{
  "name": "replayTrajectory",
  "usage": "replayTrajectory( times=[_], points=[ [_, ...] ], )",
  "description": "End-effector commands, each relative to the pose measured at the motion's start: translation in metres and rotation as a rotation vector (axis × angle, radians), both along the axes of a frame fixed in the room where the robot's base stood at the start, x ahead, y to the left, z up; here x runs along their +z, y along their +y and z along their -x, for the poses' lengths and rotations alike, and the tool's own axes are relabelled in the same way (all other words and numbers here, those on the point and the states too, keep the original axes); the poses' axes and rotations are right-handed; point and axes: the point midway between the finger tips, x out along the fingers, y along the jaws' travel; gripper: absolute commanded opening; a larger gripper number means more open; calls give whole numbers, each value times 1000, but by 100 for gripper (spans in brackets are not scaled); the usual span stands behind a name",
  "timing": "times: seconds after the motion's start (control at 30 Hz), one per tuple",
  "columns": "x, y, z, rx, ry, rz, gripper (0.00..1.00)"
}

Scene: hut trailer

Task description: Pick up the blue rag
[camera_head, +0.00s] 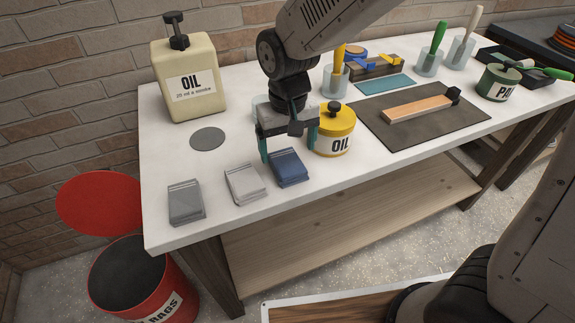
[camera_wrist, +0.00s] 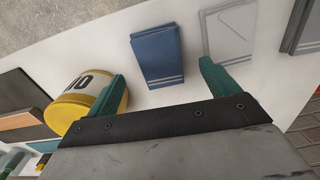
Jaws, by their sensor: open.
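The blue rag (camera_head: 287,167) is a folded stack lying on the white table near its front edge. In the wrist view the blue rag (camera_wrist: 157,56) shows beyond my fingertips, roughly between them. My gripper (camera_head: 290,145) is open and empty, with its teal fingers pointing down close above the rag. In the wrist view my gripper (camera_wrist: 162,78) has its left finger next to the yellow oil can and its right finger over the white rag's edge. I cannot tell the exact height of the fingertips over the table.
A yellow oil can (camera_head: 335,130) stands close right of my gripper. A white rag (camera_head: 246,184) and a grey rag (camera_head: 186,203) lie to the left. A large oil jug (camera_head: 188,75) stands behind. A red rag bin (camera_head: 140,285) is on the floor, left of the table (camera_head: 160,140).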

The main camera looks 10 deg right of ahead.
Motion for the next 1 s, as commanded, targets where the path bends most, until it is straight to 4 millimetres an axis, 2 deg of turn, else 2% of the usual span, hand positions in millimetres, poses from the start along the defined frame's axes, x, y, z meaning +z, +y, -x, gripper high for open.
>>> replayTrajectory(
  times=[0.2,0.3,0.57,0.6,0.7,0.77,1.0],
  points=[
    [-34,-1,0,0,4,2,87],
    [-44,0,0,0,2,1,87],
    [-47,0,-1,0,0,0,87],
    [-47,0,-1,0,0,0,82],
    [-47,0,-1,0,0,0,54],
    [-46,0,-1,0,0,0,39],
    [-46,0,-1,0,0,0,39]
  ],
)
